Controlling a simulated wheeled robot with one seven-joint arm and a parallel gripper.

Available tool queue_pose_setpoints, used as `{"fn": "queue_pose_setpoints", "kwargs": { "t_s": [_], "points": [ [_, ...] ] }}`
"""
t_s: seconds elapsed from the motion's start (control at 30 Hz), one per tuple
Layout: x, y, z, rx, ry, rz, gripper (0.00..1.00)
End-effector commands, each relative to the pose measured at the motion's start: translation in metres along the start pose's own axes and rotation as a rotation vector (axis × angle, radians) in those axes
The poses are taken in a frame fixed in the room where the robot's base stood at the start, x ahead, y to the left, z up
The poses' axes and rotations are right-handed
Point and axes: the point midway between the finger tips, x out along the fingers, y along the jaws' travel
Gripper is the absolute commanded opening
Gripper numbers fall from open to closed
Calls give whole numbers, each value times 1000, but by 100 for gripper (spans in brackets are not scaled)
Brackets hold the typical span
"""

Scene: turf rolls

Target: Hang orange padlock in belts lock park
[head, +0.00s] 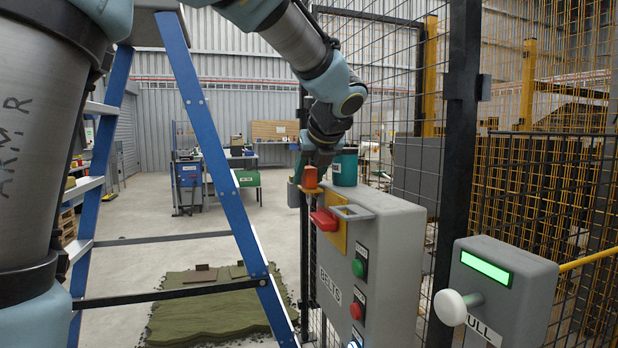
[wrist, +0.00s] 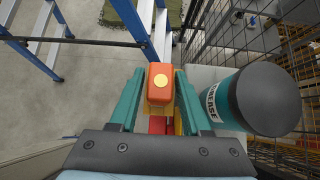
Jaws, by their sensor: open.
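The orange padlock (head: 310,179) stands above the red handle at the upper left of the grey BELTS box (head: 392,240). In the wrist view the padlock (wrist: 160,84) shows a round yellow spot and lies between my two teal fingers. My gripper (wrist: 160,76) is open around it, with the jaws pointing at the box's upper end. In the head view my gripper (head: 309,172) reaches down from above and is partly hidden. The padlock's shackle is not clearly visible.
A teal grease can (head: 345,167) stands on the box close to my gripper; it also shows in the wrist view (wrist: 262,101). Mesh fencing (head: 400,80) rises behind. A blue ladder (head: 215,150) stands at left, and a PULL box (head: 500,290) at right.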

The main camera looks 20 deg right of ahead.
Motion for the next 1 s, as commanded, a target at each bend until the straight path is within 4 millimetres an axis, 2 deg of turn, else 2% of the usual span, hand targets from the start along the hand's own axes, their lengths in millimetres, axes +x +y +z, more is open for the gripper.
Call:
{"fn": "queue_pose_setpoints", "kwargs": {
  "t_s": [0.2,0.63,1.0],
  "points": [
    [1,0,0,0,0,0,48],
    [1,0,0,0,-1,0,0],
    [0,0,0,0,-1,-1,0]
  ]
}}
